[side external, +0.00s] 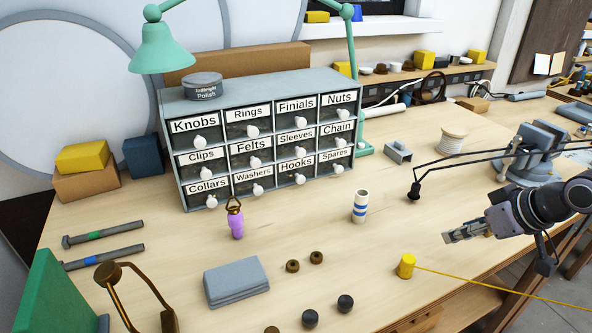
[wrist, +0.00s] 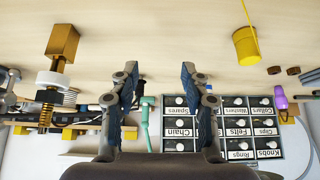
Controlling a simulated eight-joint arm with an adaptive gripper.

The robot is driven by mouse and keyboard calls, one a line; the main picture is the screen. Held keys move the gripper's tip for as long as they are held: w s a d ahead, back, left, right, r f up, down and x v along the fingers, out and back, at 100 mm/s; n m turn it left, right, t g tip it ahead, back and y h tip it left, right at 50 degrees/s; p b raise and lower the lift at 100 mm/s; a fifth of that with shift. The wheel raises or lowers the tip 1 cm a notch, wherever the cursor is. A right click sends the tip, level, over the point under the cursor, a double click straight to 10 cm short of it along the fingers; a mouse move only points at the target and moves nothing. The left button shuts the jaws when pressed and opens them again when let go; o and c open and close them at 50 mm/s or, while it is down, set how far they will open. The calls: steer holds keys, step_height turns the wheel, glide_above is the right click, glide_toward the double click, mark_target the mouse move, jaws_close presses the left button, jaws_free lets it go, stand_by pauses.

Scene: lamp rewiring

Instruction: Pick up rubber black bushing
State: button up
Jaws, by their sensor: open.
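Two small round black pieces, which look like the rubber bushings, lie on the wooden table at the front centre of the side view: one black piece (side external: 345,302) and another black piece (side external: 310,318) to its left. I cannot tell them apart by material. My gripper (side external: 449,237) is above the table at the right, up and to the right of them and well apart. In the wrist view my gripper (wrist: 159,72) has its fingers spread, with nothing between them. I cannot make out the black pieces clearly in the wrist view.
A yellow cylinder (side external: 405,267) with a yellow cord stands between my gripper and the black pieces. Brown rings (side external: 292,266) lie behind them.

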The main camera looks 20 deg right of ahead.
steer(key=w+d+r+m+g+h, duration=0.1)
steer(key=w+r+m+g, duration=0.15)
steer(key=w+r, duration=0.3)
steer(key=m+g+h, duration=0.1)
steer(key=m, duration=0.3)
glide_toward(417, 185)
steer(key=x, duration=0.5)
steer(key=shift+w+a, duration=0.2)
steer(key=shift+w, duration=0.1)
steer(key=shift+s+d+x, duration=0.1)
steer(key=shift+d+x, duration=0.05)
steer(key=shift+x, duration=1.25)
steer(key=shift+s+d+x, duration=0.1)
steer(key=shift+s+x, duration=0.05)
steer(key=shift+x, duration=1.25)
steer(key=c, duration=0.8)
